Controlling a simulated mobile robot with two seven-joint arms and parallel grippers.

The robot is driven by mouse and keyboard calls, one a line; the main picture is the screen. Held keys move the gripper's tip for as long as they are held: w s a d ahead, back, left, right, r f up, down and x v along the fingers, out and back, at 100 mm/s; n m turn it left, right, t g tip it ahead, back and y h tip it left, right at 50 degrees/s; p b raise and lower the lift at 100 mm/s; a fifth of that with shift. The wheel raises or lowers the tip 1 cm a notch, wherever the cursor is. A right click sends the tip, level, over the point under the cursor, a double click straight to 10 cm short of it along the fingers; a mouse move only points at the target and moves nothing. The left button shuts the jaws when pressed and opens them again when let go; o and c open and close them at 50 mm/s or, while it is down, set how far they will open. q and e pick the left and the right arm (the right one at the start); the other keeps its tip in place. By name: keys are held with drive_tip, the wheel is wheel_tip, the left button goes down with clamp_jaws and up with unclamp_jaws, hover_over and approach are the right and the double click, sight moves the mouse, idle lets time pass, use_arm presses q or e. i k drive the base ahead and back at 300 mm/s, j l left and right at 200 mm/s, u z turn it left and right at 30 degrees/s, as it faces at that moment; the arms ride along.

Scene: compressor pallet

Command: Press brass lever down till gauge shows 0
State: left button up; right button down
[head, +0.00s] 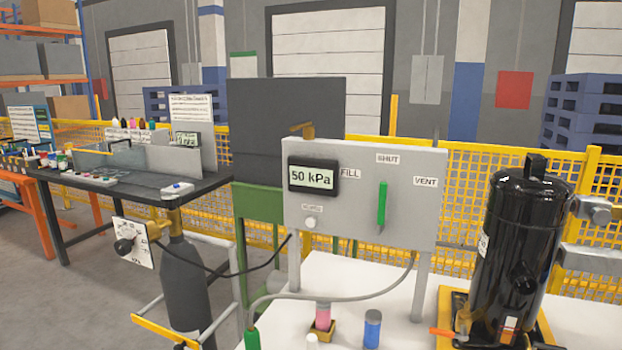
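A grey panel (340,228) on posts carries a digital gauge (312,177) that reads 50 kPa. A small brass-coloured piece (304,130) stands up at the panel's top edge and points left; I take it to be the brass lever, though its lower part is hidden behind the panel. A green handle (382,205) stands upright on the panel face, in line with the SHUT label (388,159). The FILL label (351,173) is to its left and the VENT label (426,182) to its right. Neither gripper shows in the head view.
A black compressor (520,255) stands at the right, with an orange lever (444,332) by its base. A grey cylinder (185,285) with a brass valve stands left. A hose (350,298) and a blue bottle (373,329) are in front of the panel.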

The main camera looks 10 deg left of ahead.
sight(293, 130)
drive_tip(key=z, duration=0.5)
drive_tip(key=j+z, duration=0.25)
drive_tip(key=z, duration=0.25)
drive_tip(key=k+j+z, duration=0.1)
drive_tip(key=j+z, duration=0.15)
drive_tip(key=z, duration=0.2)
drive_tip(key=k+j+z, duration=0.5)
drive_tip(key=k+j, duration=0.2)
drive_tip(key=j, duration=0.2)
drive_tip(key=k+j+z, duration=0.1)
drive_tip(key=k+j, duration=0.15)
drive_tip(key=j, duration=0.1)
